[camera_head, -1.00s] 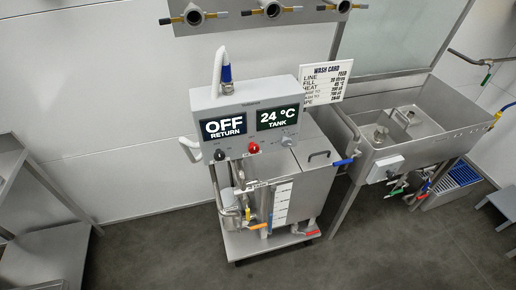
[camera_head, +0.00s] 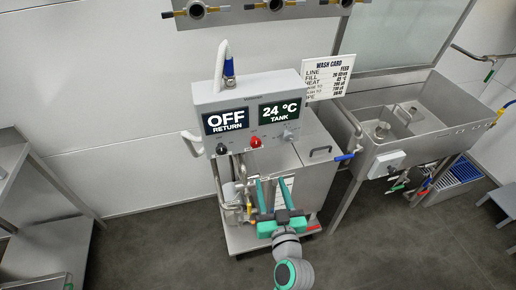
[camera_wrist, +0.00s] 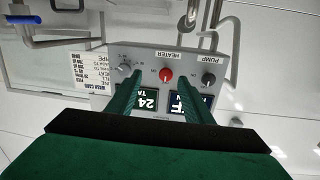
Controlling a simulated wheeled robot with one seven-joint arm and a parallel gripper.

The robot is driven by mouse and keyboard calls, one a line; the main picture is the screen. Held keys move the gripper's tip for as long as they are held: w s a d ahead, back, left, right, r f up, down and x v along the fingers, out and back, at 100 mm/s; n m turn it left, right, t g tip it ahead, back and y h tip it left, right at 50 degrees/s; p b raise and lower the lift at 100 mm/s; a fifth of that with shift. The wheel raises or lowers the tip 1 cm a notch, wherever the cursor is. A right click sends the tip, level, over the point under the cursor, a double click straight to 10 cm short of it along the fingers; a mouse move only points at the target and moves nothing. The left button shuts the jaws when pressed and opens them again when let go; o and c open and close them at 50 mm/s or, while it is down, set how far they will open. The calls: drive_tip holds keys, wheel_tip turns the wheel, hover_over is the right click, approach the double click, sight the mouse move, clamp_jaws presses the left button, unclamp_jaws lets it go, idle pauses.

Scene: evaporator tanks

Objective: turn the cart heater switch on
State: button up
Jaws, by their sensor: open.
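The heater switch is a red knob (camera_head: 255,142) on the front of the cart's grey control box (camera_head: 203,100), below the displays. In the wrist view the red knob (camera_wrist: 166,75) sits by the HEATER label, upside down in the picture. The displays read "OFF RETURN" and "24 °C TANK". My gripper (camera_head: 272,183) is open and empty, below and in front of the box. In the wrist view its two fingers (camera_wrist: 160,82) reach toward the panel, with the red knob showing between their tips. I see no contact with the knob.
A black knob by the PUMP label (camera_wrist: 208,78) and a grey knob (camera_wrist: 124,69) flank the red one. A wash card (camera_head: 327,77) stands beside the box. A steel sink (camera_head: 440,150) is at right, and a steel rack (camera_head: 45,245) at left.

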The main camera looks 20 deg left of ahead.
sight(256, 144)
drive_tip(key=shift+n+g+y, duration=0.3)
drive_tip(key=shift+n+y, duration=0.6)
drive_tip(key=w+a+r, duration=0.1)
drive_tip(key=w+a, duration=0.1)
drive_tip(key=w, duration=0.1)
drive_tip(key=w+a+r, duration=0.1)
drive_tip(key=w+a, duration=0.2)
drive_tip(key=w, duration=0.1)
drive_tip(key=w+a+r, duration=0.1)
drive_tip(key=w+a, duration=0.1)
drive_tip(key=w, duration=0.1)
drive_tip(key=shift+w+a+r, duration=0.25)
drive_tip(key=shift+w+a, duration=0.15)
drive_tip(key=c, duration=1)
